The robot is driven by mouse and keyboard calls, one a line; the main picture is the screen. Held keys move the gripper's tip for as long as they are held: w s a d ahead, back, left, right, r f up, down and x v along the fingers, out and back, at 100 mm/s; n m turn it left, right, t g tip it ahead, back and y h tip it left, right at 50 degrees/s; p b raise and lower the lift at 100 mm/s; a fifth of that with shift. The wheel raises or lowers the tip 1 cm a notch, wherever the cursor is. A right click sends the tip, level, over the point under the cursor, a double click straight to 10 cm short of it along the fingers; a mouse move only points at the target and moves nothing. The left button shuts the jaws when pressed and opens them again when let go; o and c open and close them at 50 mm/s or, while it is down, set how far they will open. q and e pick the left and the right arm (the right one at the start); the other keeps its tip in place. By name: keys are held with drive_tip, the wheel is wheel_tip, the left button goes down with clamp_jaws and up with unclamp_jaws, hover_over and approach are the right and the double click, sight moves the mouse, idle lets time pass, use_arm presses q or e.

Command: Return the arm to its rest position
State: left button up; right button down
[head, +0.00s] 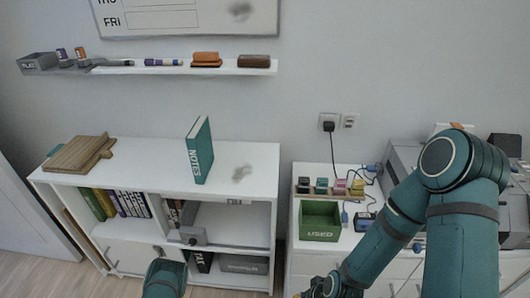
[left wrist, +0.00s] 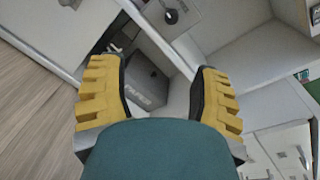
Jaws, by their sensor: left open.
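My left gripper (left wrist: 158,85) shows in the left wrist view with its two yellow ribbed fingers wide apart. A rounded teal part of my own fills the space at the bottom between them. I see no object held. Beyond the fingers are the shelf's compartments. In the head view only a teal part of my left arm shows at the bottom edge, in front of the white shelf (head: 250,170); its fingers are hidden or out of frame. My right arm comes in from the right and bends down to the bottom edge. Its fingers cannot be made out there.
A green NOTES book (head: 199,151) stands on the shelf top, with wooden boards (head: 79,154) to its left. A green USED bin (head: 319,221) stands on the right cabinet. The wall ledge (head: 180,70) holds markers and erasers.

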use_arm(q)
wheel_tip(320, 180, up, 4)
drive_tip(key=w+d+n+g+y, duration=0.3)
drive_tip(key=n+g, duration=0.4)
drive_tip(key=n, duration=1)
drive_tip(key=s+d+r+n+g+h, duration=0.3)
drive_tip(key=s+d+r+n, duration=0.3)
drive_tip(key=d+r, duration=0.2)
drive_tip(key=s+d+r+n+g+h, duration=0.3)
drive_tip(key=s+d+r+n, duration=0.3)
drive_tip(key=d+r, duration=0.3)
drive_tip(key=d+n+g, duration=0.1)
drive_tip(key=d, duration=0.2)
drive_tip(key=shift+s+d+g+h, duration=0.2)
drive_tip(key=shift+s+g+h, duration=0.1)
drive_tip(key=shift+g, duration=0.1)
